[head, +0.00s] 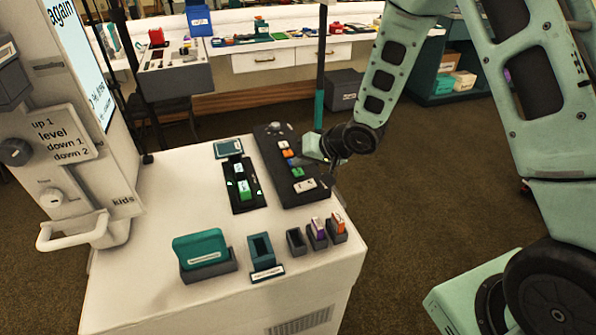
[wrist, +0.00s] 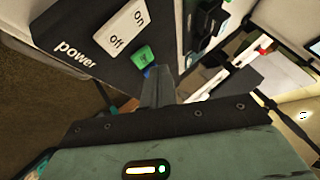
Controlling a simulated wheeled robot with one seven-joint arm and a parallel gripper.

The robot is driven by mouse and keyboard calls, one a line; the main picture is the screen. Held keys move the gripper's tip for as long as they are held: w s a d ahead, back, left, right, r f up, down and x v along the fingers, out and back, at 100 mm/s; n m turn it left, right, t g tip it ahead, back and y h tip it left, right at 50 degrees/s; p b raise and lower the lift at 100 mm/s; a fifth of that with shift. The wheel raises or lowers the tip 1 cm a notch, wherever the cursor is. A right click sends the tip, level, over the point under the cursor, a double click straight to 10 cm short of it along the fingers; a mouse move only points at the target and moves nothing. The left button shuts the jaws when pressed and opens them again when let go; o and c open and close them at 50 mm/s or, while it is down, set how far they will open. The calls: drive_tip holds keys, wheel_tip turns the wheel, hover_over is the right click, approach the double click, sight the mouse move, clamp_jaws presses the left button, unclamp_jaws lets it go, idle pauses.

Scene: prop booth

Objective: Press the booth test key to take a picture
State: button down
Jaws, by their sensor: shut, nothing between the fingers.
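A dark key panel (head: 270,150) lies on the white booth counter, with a column of small coloured keys and a white power switch (head: 304,185) at its near end. In the wrist view, a green key (wrist: 143,57) sits beside the on/off power switch (wrist: 122,28), and a bit of blue shows by my fingertips. I cannot read which key is the test key. My gripper (wrist: 157,72) is shut and empty, its tips over the key column; contact cannot be told.
A black tray with a green item (head: 244,190) lies left of the panel. A teal block in a grey holder (head: 208,268), a teal open box (head: 262,250) and several small holders stand in front. The booth screen (head: 85,50) rises at the left. Open carpet lies right.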

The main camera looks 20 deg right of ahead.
sight(301, 173)
drive_tip(key=shift+f, duration=0.15)
drive_tip(key=shift+f, duration=0.3)
drive_tip(key=shift+f+b, duration=0.4)
idle(0.6)
drive_tip(key=shift+r, duration=0.1)
drive_tip(key=shift+r+p, duration=0.75)
drive_tip(key=shift+p, duration=0.1)
wheel_tip(301, 173, up, 5)
drive_tip(key=p, duration=0.5)
drive_tip(key=shift+r, duration=0.1)
